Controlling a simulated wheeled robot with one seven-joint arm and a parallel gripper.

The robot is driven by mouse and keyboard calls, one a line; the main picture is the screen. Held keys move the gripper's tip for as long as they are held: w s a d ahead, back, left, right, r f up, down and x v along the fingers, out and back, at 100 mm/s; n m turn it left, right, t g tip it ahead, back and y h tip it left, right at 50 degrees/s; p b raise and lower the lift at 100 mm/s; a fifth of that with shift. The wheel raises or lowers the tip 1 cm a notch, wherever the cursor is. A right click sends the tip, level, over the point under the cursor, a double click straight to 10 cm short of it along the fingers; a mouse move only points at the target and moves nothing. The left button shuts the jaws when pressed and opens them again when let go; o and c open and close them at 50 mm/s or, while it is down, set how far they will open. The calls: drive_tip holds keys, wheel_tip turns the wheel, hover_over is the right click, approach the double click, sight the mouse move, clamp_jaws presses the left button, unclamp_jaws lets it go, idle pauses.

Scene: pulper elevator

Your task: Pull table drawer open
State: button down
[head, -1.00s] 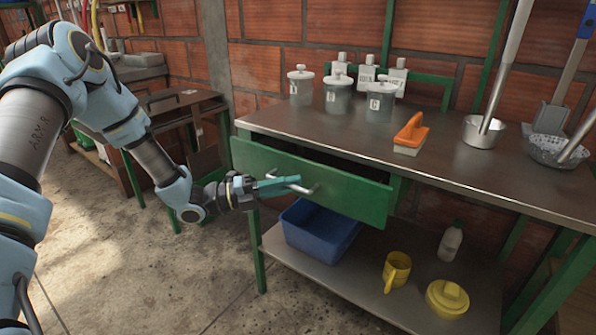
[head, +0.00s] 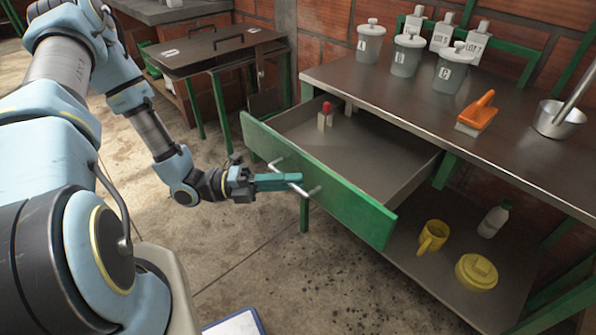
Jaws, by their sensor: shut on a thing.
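The green-fronted table drawer (head: 345,205) stands well out from under the metal table top, and its grey floor shows. A small pale bottle with a red cap (head: 326,117) stands inside near its left back. The drawer's metal bar handle (head: 314,191) is on the front face. My gripper (head: 292,180) comes from the left with its teal fingers at the left part of the handle and is shut on it. The fingers hide part of the handle.
The table top (head: 400,112) carries lidded grey pots (head: 407,55), an orange-handled brush (head: 477,113) and a metal pan (head: 556,120). A yellow mug (head: 432,237) and a yellow lidded tub (head: 476,272) are on the lower shelf. Open concrete floor (head: 260,235) lies before the drawer.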

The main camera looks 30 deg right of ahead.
idle(0.3)
drive_tip(key=c, duration=0.9)
unclamp_jaws()
drive_tip(key=shift+a, duration=0.1)
drive_tip(key=b+v, duration=0.1)
drive_tip(key=v, duration=0.9)
drive_tip(key=shift+w+a+f, duration=0.15)
drive_tip(key=shift+w+a, duration=0.05)
drive_tip(key=shift+a, duration=0.1)
